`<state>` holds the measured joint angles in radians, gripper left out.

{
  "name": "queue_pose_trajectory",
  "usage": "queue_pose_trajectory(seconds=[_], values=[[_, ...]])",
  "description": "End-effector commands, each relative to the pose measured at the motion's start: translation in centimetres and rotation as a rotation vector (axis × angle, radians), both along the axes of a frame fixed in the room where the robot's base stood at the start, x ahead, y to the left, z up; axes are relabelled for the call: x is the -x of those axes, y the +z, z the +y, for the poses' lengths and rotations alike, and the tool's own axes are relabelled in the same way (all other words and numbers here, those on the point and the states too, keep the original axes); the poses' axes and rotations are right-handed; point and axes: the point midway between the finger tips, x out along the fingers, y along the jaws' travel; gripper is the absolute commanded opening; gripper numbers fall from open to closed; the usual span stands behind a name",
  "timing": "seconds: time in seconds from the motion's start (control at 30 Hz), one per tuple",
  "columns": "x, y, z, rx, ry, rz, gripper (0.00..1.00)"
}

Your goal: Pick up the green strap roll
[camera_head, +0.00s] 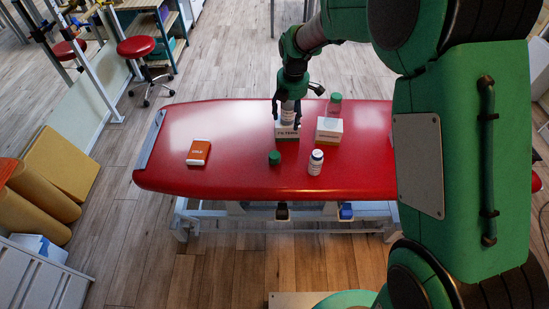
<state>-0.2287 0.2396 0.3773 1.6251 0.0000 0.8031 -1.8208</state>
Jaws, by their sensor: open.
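The green strap roll (275,158) is a small dark green cylinder standing on the red treatment table (230,180), near the middle of its front half. My gripper (286,119) is open above the table, behind the roll in the picture and apart from it. A white bottle (288,112) shows between its fingers; I cannot tell whether they touch it. The fingers also overlap a white and orange box (287,133) just behind the roll.
An orange and white pack (198,152) lies at left. The table between pack and roll is clear.

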Motion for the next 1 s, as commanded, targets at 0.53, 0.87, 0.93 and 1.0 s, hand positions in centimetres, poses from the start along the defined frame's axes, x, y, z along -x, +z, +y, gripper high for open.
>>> queue_pose_trajectory(seconds=[0.53,0.87,0.93,1.0], values=[[-4.0,-15.1,5.2,0.044,0.482,0.084,0.64],[-4.1,-15.6,5.4,0.045,0.504,0.086,0.64],[-4.1,-15.6,5.4,0.045,0.504,0.086,0.64],[-4.1,-15.7,5.4,0.045,0.503,0.087,0.64]])
